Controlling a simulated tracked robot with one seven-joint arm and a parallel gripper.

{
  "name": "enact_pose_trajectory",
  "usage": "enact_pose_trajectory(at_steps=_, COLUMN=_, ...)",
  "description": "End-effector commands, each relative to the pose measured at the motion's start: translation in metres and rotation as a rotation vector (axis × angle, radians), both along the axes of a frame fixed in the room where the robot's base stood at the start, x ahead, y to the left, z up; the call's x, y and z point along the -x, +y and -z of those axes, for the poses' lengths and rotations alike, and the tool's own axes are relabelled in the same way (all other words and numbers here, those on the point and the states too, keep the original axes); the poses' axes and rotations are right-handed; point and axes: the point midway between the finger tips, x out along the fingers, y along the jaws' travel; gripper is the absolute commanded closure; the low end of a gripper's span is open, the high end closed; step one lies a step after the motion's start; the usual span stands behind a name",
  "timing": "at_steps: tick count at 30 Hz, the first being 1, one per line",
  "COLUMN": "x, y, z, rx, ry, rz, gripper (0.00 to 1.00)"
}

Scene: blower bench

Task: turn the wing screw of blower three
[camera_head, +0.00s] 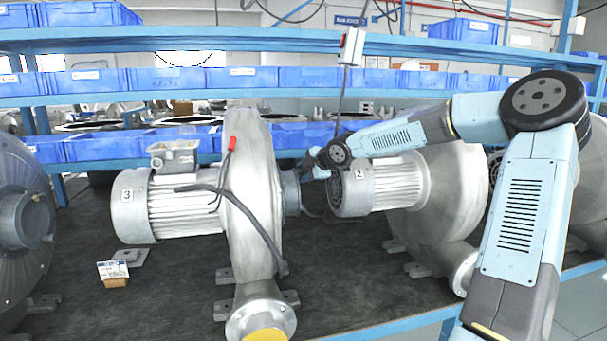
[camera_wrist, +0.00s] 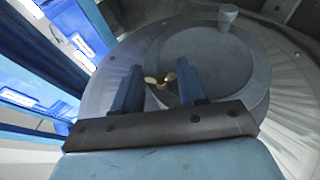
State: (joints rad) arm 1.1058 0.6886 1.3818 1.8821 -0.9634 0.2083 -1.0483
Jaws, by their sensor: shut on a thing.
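Blower three (camera_head: 252,190) stands on the bench, its motor marked with a "3" label (camera_head: 127,196). In the wrist view its round grey cover (camera_wrist: 215,60) faces my gripper. The brass wing screw (camera_wrist: 160,80) sits on that cover between my two blue fingers. My gripper (camera_wrist: 158,86) is shut on the wing screw. In the head view my gripper (camera_head: 305,168) reaches the right side of blower three. The screw is hidden there.
Blower two (camera_head: 440,190) stands close on the right, beneath my arm. Another blower (camera_head: 25,220) is at the left edge. Blue shelves with blue bins (camera_head: 165,80) run behind. A knob (camera_wrist: 228,15) juts from the cover.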

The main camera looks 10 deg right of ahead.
Motion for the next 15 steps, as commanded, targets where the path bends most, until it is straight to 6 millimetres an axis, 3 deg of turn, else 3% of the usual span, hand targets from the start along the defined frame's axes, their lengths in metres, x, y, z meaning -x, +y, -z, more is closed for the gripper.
enact_pose_trajectory(at_steps=15, x=-0.0018, y=-0.0002, z=-0.0009, rx=-0.001, ry=0.213, rz=-0.001, gripper=0.89)
